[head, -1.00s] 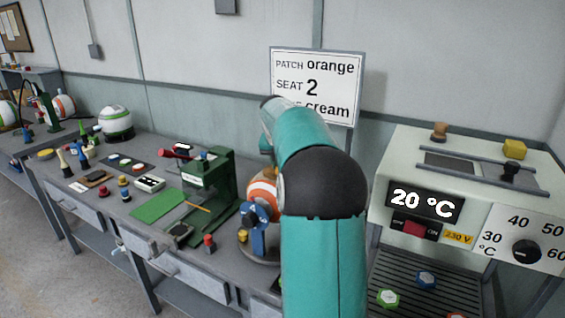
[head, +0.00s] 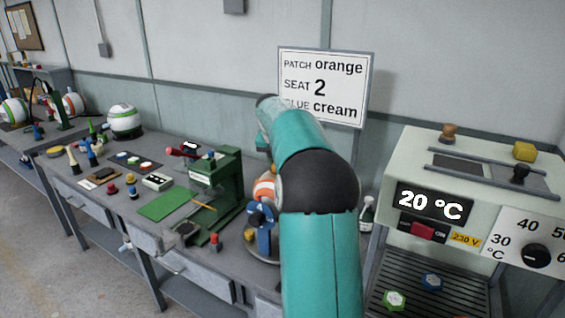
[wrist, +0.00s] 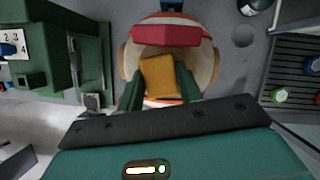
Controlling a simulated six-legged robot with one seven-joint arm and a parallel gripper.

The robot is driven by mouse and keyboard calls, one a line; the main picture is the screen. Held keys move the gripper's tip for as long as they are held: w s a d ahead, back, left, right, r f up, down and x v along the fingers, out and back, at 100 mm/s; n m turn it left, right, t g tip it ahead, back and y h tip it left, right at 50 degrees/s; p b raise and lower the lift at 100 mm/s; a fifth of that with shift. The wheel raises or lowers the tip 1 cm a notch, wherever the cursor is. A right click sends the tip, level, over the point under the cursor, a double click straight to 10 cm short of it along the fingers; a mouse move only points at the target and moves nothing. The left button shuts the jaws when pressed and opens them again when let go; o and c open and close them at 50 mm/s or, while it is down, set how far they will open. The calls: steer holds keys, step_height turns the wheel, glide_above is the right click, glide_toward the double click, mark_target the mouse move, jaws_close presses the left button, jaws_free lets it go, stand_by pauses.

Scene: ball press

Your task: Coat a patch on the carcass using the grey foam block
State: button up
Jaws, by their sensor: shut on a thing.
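The carcass is a ball with orange and white stripes (head: 265,187) beside a blue clamp (head: 261,217), partly hidden behind my arm. In the wrist view the carcass (wrist: 183,18) lies below my gripper (wrist: 160,82). The dark green fingers are shut on an ochre block (wrist: 160,75), which covers part of the ball. A red bar (wrist: 166,35) shows just beyond the block; I cannot tell what it belongs to. No grey foam face shows, and I cannot tell whether the block touches the ball. My gripper is hidden behind my arm in the head view.
A green press (head: 217,185) stands left of the carcass, with a green mat (head: 163,205) and small coloured parts beyond. A bottle (head: 367,213) stands to the right, near a heater (head: 430,200) reading 20 °C. A sign (head: 322,86) reads patch orange, seat 2, cream glue.

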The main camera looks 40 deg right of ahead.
steer(key=shift+w+a+f, duration=0.1)
steer(key=shift+w+a, duration=0.1)
steer(key=shift+w, duration=0.4)
steer(key=shift+w+a, duration=0.15)
steer(key=shift+w, duration=0.45)
steer(key=shift+s+d+f, duration=0.1)
steer(key=shift+s+d, duration=0.2)
steer(key=shift+s, duration=0.75)
steer(key=shift+s+d+r, duration=0.1)
steer(key=shift+s+d, duration=0.2)
steer(key=shift+s, duration=0.7)
steer(key=shift+s+d+f, duration=0.1)
steer(key=shift+s+d, duration=0.2)
steer(key=shift+s, duration=0.75)
steer(key=shift+w+r, duration=0.1)
steer(key=shift+r, duration=2.95)
steer(key=shift+r, duration=1.5)
